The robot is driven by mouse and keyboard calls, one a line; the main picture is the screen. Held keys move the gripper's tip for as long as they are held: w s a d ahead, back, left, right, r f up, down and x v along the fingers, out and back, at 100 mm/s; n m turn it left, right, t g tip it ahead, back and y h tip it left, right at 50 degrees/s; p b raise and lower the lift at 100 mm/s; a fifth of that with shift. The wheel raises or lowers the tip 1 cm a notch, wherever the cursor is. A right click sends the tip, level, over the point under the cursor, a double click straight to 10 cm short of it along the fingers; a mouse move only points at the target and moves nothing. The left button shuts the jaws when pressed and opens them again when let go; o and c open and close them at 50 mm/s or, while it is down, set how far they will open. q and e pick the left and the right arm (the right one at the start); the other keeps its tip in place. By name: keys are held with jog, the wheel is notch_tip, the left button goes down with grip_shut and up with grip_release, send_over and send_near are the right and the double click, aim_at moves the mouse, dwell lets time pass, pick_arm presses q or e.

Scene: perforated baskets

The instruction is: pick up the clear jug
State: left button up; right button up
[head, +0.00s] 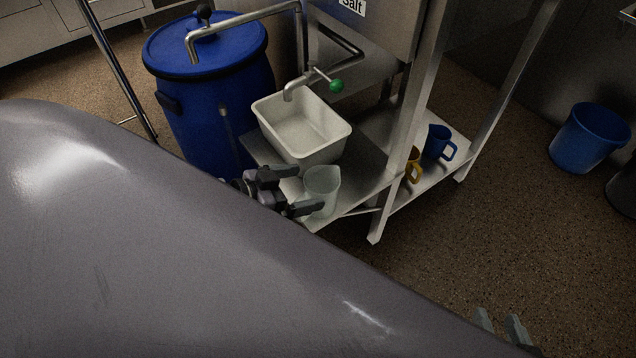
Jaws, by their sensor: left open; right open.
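The clear jug (325,182) stands upright on the low metal shelf, in front of the white basin. My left gripper (309,189) is open at the jug's left side. Its lower finger overlaps the jug's lower left in the picture, and its upper finger ends near the jug's rim. I cannot tell whether either finger touches the jug. My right gripper (498,317) is open and empty at the bottom right edge, far from the jug; only its fingertips show.
A white basin (280,137) sits behind the jug, under a tap with a green knob (336,86). A blue barrel (205,115) stands left. Yellow (412,168) and blue (436,140) jugs stand right, behind a metal post (410,110). A blue bucket (588,140) is on open floor.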

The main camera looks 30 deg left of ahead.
aim_at(336, 179)
pick_arm(q)
jog(key=shift+r+b+x, duration=0.1)
jog(key=shift+b+x, duration=0.3)
jog(key=shift+x, duration=0.9)
jog(key=shift+r+b+x, duration=0.15)
jog(key=shift+b+x, duration=0.25)
jog(key=shift+x, duration=0.9)
jog(key=shift+w, duration=0.1)
jog(key=c, duration=1.2)
